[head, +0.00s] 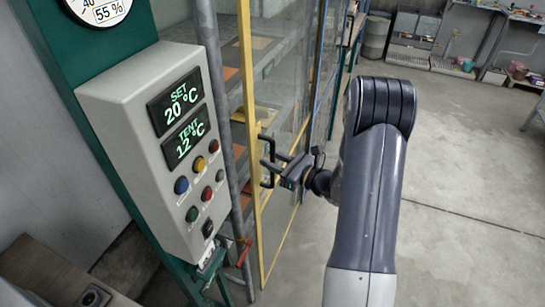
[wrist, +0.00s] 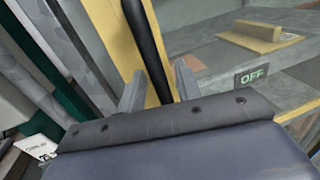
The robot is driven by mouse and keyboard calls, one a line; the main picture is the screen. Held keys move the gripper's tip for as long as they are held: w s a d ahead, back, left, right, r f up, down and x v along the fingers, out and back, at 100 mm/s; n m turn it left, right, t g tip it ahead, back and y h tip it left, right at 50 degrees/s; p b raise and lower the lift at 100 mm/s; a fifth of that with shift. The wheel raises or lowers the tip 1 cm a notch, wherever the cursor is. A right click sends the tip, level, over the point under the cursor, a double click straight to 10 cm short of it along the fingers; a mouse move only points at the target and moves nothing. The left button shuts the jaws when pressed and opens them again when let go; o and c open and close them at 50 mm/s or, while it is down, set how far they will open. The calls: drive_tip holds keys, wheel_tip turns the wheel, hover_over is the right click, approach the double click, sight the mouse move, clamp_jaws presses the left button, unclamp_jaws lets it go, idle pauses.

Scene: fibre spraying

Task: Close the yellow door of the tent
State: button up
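The yellow-framed door (head: 246,60) of the tent has a clear panel and stands near the grey post (head: 207,35). A narrow gap with shelves behind it shows between door edge and post. A black bar handle (head: 267,172) sticks out from the yellow frame. My gripper (head: 274,163) is at this handle. In the wrist view, the fingers of my gripper (wrist: 160,85) are apart, with the black handle (wrist: 147,45) between them and a little room on either side. The yellow frame (wrist: 108,35) lies behind them. The lower end of the handle is hidden by my gripper.
A grey control box (head: 165,190) on a green post reads SET 20 °C and TENT 12 °C, left of the door. Shelves (wrist: 230,60) with a wooden block (wrist: 262,36) and an OFF sign (wrist: 252,77) are inside. The concrete floor (head: 460,200) at right is clear.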

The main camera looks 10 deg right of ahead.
drive_tip(key=shift+w+a, duration=0.1)
drive_tip(key=shift+c, duration=0.2)
clamp_jaws()
idle(0.4)
